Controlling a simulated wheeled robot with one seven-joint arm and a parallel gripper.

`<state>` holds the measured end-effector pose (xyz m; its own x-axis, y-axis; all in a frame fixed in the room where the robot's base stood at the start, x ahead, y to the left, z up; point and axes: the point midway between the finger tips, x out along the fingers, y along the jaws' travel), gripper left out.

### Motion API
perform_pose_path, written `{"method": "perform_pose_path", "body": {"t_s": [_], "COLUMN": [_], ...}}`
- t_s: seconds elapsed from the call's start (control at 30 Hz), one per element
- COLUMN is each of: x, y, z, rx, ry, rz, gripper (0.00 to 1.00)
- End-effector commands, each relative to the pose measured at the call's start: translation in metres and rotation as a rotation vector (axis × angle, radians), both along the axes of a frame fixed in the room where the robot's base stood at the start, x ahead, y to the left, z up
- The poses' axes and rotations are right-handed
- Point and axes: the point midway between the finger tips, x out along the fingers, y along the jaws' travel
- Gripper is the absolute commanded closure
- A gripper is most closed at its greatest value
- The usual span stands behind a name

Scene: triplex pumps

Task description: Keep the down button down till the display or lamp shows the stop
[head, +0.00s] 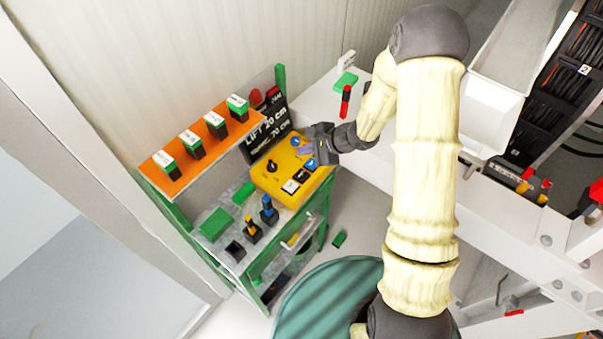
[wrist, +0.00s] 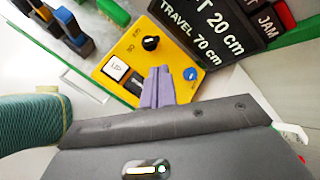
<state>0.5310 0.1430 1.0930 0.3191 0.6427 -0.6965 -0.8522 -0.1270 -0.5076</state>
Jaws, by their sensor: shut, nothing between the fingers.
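The yellow control box (head: 283,190) stands on the bench; its face (wrist: 110,85) fills the middle of the wrist view. It has a white UP button (wrist: 116,69) and a black button (wrist: 133,84) beside it, partly hidden, its label unreadable. My gripper's purple fingers (wrist: 158,72) are shut and empty, over the panel just right of the black button; whether they touch it I cannot tell. In the head view my gripper (head: 306,150) is at the box's upper right. The black display (head: 266,132) reads LIFT 20 cm, TRAVEL 70 cm. A red part (wrist: 284,15) sits by the JAM label.
A black knob (wrist: 150,43) and a blue button (wrist: 190,74) are on the same panel. Blue (head: 268,210) and yellow-topped (head: 251,229) pieces stand on the bench in front. An orange shelf (head: 175,180) with labelled blocks is to the left. White machine framing is at right.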

Motion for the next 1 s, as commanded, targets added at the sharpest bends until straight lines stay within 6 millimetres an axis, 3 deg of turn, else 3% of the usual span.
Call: {"method": "perform_pose_path", "body": {"t_s": [0.6,1.0], "x": [0.0,0.0], "y": [-0.001,0.0], "z": [-0.071,-0.085], "rx": [0.001,0.0], "ry": [0.0,0.001], "rz": [-0.001,0.001], "gripper": [1.0,1.0]}}
